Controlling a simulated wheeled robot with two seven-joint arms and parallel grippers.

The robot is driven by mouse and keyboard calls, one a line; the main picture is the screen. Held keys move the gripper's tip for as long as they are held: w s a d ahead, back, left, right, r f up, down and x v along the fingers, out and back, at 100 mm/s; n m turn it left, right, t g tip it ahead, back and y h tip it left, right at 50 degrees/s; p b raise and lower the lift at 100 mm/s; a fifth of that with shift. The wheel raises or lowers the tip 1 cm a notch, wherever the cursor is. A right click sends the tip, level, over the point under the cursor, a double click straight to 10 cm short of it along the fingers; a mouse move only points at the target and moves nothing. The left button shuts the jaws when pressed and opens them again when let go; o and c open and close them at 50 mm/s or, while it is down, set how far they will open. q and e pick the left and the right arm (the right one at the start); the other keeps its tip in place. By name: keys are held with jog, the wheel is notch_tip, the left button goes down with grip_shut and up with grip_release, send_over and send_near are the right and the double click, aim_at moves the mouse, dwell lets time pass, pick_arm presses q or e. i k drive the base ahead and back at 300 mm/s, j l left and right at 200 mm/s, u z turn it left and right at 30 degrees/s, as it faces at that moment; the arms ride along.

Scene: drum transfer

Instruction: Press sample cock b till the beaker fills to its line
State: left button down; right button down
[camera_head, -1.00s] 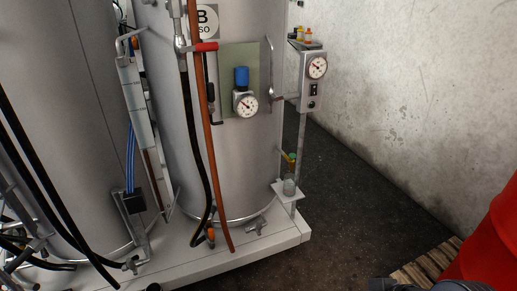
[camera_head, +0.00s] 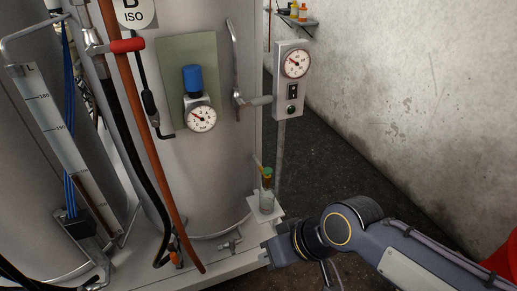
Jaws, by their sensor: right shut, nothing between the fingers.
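Drum B (camera_head: 215,85) is a tall grey metal vessel with a round label reading B ISO. The sample cock (camera_head: 267,173), with a small green and orange top, sticks out at the lower right of the drum. A small clear beaker (camera_head: 266,203) stands upright below it on a white shelf (camera_head: 281,212). The liquid level and the line on the beaker are too small to tell. My right gripper (camera_head: 268,250) is shut and empty, below the shelf and near the platform's right corner, apart from the cock and beaker. My left gripper is not in view.
A gauge box (camera_head: 291,78) stands on a post above the shelf. A concrete wall (camera_head: 420,90) is at the right; dark floor lies between.

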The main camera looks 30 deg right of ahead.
aim_at(267, 170)
jog(key=i+l, duration=0.15)
jog(key=l, duration=0.2)
jog(key=i+l, duration=0.15)
jog(key=l, duration=0.2)
jog(key=i+l, duration=0.15)
jog(key=l, duration=0.25)
jog(key=j+u, duration=0.05)
